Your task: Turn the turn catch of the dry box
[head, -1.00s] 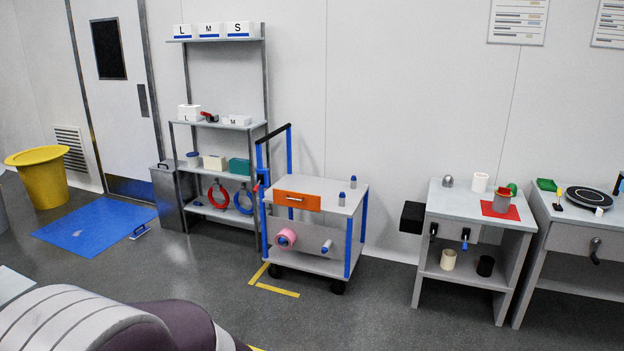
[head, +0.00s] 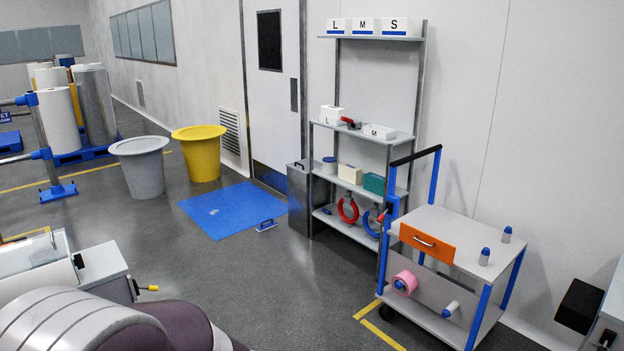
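I cannot pick out a dry box or its turn catch with certainty. A box with a clear top (head: 32,252) stands at the left edge, partly cut off. Beside it is a light grey cabinet (head: 103,266) with a dark part on its top and a small yellow-ended handle (head: 147,288) low on its right side. It is too small to tell whether this is a turn catch. Neither of my grippers is in view. A part of my own body covers the lower left and hides the cabinet's lower part.
A grey bin (head: 141,169), a yellow bin (head: 200,151) and a blue mat (head: 231,211) lie farther back. The middle floor is clear.

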